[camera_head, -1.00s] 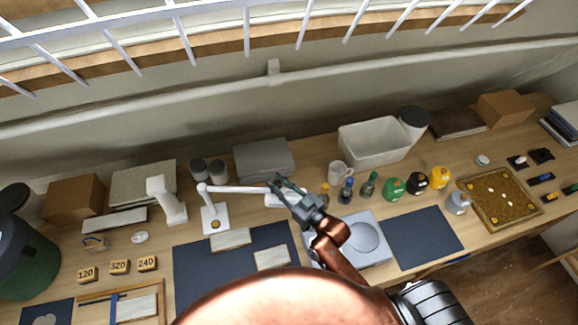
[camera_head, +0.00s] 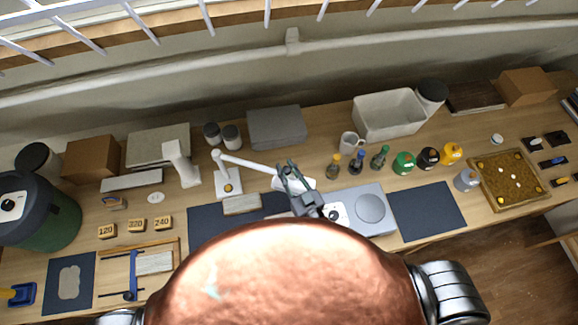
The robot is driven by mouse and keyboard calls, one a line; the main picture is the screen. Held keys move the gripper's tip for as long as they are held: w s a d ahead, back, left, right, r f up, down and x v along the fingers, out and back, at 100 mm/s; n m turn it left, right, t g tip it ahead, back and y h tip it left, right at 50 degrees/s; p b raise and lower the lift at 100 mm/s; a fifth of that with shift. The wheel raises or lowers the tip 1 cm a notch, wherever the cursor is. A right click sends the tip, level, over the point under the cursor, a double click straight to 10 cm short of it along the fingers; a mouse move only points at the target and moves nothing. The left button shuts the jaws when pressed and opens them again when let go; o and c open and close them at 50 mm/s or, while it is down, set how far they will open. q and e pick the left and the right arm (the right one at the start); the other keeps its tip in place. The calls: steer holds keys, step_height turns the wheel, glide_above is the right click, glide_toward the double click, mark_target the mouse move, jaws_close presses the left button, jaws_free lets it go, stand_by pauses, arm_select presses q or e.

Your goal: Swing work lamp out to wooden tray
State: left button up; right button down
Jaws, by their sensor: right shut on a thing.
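The white work lamp (camera_head: 247,165) stands behind the dark mat left of centre. Its square base (camera_head: 228,187) is on the table, and its arm reaches right and slightly toward the front. My right gripper (camera_head: 289,173) is shut on the lamp at the far end of this arm, by the lamp head, which it partly hides. My copper-coloured arm covers the front middle. My left gripper is not in view.
A grey turntable-like device (camera_head: 370,208) lies right of my gripper. Bottles, paint jars (camera_head: 403,163) and a mug (camera_head: 349,143) stand behind it. Numbered blocks (camera_head: 136,225) lie left of the lamp. A dark mat (camera_head: 428,209) at the right is clear.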

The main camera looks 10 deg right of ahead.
steer(key=c, duration=1.7)
jaws_free()
steer(key=shift+o, duration=0.2)
steer(key=shift+s, duration=0.1)
steer(key=v, duration=1.2)
